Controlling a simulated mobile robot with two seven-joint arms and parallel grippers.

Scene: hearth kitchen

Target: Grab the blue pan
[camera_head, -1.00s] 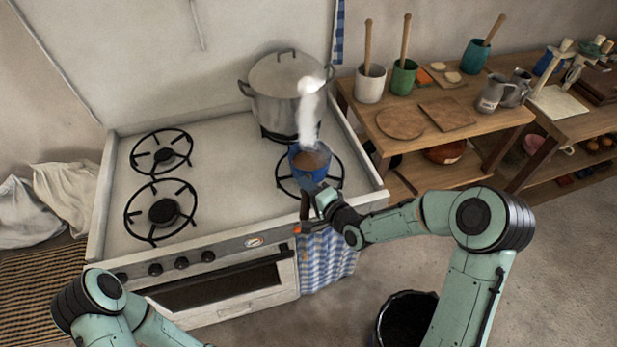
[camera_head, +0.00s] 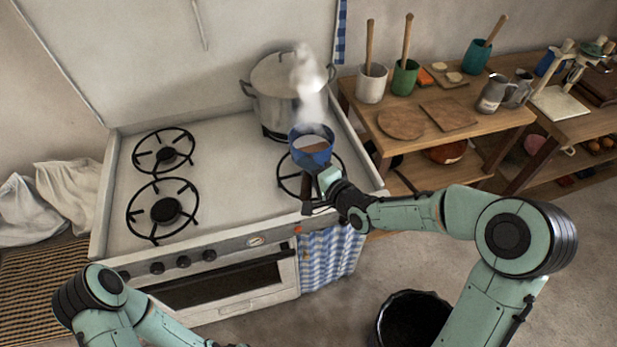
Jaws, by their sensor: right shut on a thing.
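The small blue pan (camera_head: 311,158) with brown contents is over the front right burner (camera_head: 287,176) of the white stove, and steam rises above it. The pan looks raised above the burner. Its dark handle points toward the front. My right gripper (camera_head: 318,190) is shut on the pan's handle at the stove's front right; the fingertips are partly hidden by the wrist. My left arm shows at the lower left, but its gripper is out of the picture.
A large lidded metal pot (camera_head: 278,105) stands on the back right burner, close behind the pan. Two burners at the left are empty. A wooden table (camera_head: 460,135) with mugs and boards is at the right. A black bin (camera_head: 412,318) stands on the floor.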

